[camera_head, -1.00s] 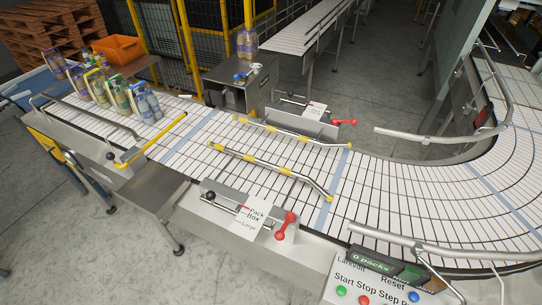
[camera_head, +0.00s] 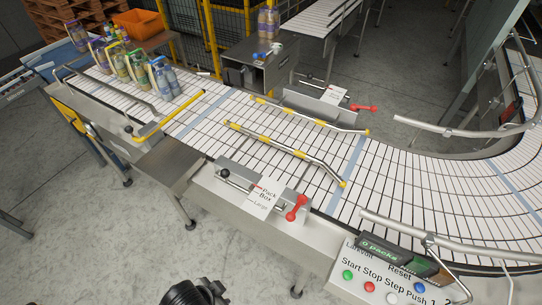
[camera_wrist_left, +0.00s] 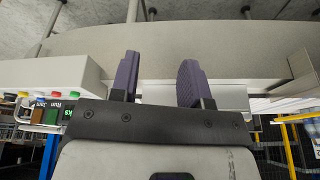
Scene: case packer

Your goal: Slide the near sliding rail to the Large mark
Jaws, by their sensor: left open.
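The near sliding rail (camera_head: 286,152), a steel bar with yellow bands, lies over the near side of the white conveyor in the head view. Its bracket (camera_head: 240,180) on the near edge has a black knob (camera_head: 224,173), a red clamp lever (camera_head: 297,208) and a white scale card (camera_head: 265,196) reading Pack, Box, Large. The card's pointer position is too small to read surely. My left gripper (camera_wrist_left: 160,80) is open and empty in the left wrist view, its two purple fingers apart before a pale beam-like surface. A black part of my arm shows at the bottom of the head view.
The far rail (camera_head: 308,115) has its own bracket and red lever (camera_head: 363,108). Bottle packs (camera_head: 162,78) stand on the conveyor at the upper left. A button panel (camera_head: 385,270) stands at the lower right. The floor in front of the bracket is open.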

